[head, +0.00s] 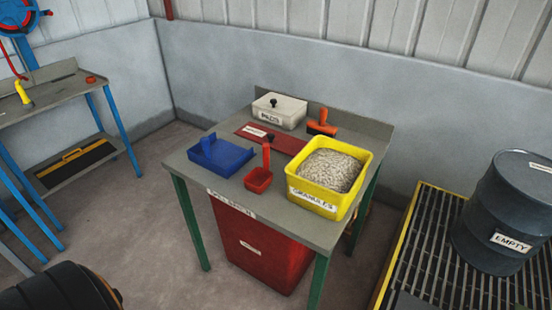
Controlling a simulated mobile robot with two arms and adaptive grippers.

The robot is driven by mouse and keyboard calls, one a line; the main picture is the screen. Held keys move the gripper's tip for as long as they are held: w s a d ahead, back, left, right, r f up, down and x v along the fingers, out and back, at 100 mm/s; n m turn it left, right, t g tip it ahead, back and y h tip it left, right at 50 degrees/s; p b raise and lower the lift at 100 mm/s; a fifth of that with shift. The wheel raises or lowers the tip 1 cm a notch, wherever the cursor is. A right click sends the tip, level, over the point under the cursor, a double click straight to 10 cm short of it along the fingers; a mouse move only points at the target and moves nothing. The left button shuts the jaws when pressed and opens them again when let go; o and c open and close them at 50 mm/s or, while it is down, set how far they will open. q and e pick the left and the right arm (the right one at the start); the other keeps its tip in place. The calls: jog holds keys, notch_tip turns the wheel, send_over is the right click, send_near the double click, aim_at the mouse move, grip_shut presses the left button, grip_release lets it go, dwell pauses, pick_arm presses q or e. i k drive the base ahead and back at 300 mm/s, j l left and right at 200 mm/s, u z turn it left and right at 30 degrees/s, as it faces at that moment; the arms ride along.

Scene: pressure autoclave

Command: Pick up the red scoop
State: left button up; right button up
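The red scoop (258,180) stands near the front edge of the grey bench (195,165) in the head view. Its square bowl rests on the bench top and its handle points up. It sits between the blue dustpan-like tray (222,155) on its left and the yellow bin (316,202) of granules on its right. Nothing covers the scoop. Neither of my grippers is in view.
Behind the scoop are a dark red flat lid (285,143) with a black knob, a white box labelled PADS (280,115) and an orange-handled brush (321,123). A red bin (255,245) stands under the bench. A dark drum labelled EMPTY (505,215) stands on grating at right.

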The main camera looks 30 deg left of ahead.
aim_at(260, 178)
jog(key=i+u, duration=0.15)
jog(key=u, duration=0.25)
jog(key=i+u, duration=0.15)
jog(key=u, duration=0.3)
jog(key=i+l+u, duration=0.15)
jog(key=u, duration=0.75)
